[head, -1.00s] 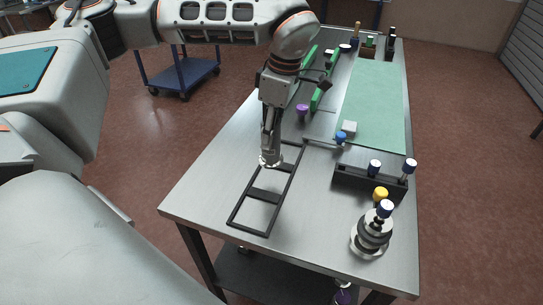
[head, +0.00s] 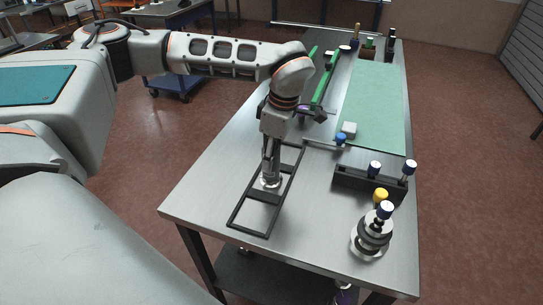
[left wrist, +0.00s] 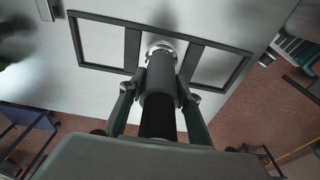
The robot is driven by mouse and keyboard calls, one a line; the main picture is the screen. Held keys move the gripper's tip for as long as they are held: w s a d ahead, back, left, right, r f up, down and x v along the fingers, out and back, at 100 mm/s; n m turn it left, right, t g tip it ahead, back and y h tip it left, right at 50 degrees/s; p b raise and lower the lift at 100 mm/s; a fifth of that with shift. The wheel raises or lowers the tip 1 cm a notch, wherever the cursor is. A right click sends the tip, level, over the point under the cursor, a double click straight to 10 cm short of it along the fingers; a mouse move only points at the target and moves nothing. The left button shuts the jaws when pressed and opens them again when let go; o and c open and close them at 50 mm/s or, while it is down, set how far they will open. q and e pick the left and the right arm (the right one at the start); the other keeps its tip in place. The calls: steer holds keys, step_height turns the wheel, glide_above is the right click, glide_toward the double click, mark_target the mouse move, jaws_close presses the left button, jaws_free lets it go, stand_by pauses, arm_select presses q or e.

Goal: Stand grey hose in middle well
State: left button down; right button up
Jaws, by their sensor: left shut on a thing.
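My left gripper (head: 270,158) is shut on the grey hose (left wrist: 160,88), a dark grey cylinder with a silver metal collar (left wrist: 164,44) at its lower end. The hose hangs roughly upright from the gripper. A flat black frame (head: 236,216) with two crossbars, making three wells, lies on the table. In the left wrist view the frame (left wrist: 88,66) shows with the collar between its two crossbars, at the middle well. I cannot tell whether the collar touches the table. My right gripper is not in view.
A dark rack (head: 352,180) with blue-capped items stands to the right. A stacked metal piece (head: 370,243) stands at the near right corner. Bare table (head: 310,220) lies right of the frame.

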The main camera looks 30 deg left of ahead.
arm_select(q)
steer(key=c, duration=1.5)
jaws_free()
steer(key=shift+o, duration=0.2)
steer(key=r, duration=0.4)
steer(key=d+r, duration=0.1)
steer(key=r, duration=0.7)
steer(key=shift+w+d, duration=0.2)
steer(key=shift+d, duration=0.2)
